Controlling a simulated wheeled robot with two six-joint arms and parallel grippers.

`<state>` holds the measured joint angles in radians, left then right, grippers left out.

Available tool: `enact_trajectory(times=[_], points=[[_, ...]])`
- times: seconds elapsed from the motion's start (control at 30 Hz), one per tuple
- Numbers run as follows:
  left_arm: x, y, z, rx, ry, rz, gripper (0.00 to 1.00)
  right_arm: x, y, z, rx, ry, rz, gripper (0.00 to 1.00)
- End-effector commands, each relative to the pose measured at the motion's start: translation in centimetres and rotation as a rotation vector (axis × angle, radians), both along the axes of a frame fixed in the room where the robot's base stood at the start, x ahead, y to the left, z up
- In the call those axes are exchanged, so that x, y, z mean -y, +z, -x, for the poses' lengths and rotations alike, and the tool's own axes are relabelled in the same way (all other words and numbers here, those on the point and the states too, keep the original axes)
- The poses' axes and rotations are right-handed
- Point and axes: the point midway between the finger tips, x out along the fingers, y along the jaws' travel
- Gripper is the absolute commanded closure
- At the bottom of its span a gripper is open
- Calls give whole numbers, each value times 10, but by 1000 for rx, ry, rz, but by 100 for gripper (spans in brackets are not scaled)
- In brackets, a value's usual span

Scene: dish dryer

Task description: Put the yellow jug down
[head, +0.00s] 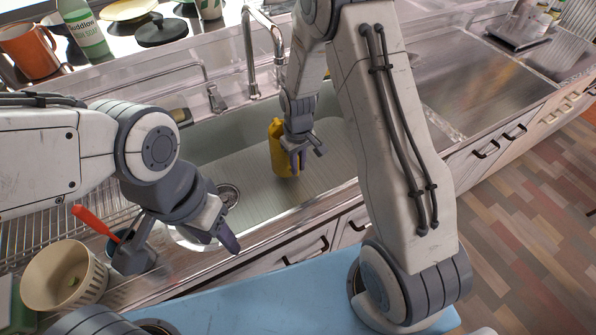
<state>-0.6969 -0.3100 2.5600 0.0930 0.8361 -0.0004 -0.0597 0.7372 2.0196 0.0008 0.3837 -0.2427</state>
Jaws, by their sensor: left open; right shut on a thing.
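The yellow jug (277,148) is upright in the sink (230,150), at about the middle of the head view. My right gripper (301,160) is shut on the yellow jug from its right side and hides part of it. I cannot tell whether the jug's base touches the sink floor. My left gripper (228,240) is open and empty over the sink's front edge, to the left of the jug and nearer to me.
A chrome faucet (250,60) rises behind the jug. A dish rack (50,222) with a cream bowl (62,277) stands at the left. A green bottle (84,30) and an orange mug (28,52) stand at the back left. The sink floor left of the jug is clear.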

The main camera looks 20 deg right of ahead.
Motion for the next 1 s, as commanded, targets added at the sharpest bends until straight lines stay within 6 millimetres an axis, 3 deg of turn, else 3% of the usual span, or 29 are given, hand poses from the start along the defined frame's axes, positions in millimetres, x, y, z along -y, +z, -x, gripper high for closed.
enact_trajectory(times=[0.2,0.6,0.63,0.7,1.0], points=[[0,0,0,0,0,0,48,0,-32,1,-3,0,0,100],[0,-2,0,0,0,0,48,1,-38,0,0,1,0,100],[0,-2,0,0,0,0,48,1,-38,1,-1,1,0,79],[0,-1,0,0,0,0,48,1,-37,1,-1,1,0,53],[0,-1,0,0,0,0,48,1,-36,1,-1,1,0,53]])
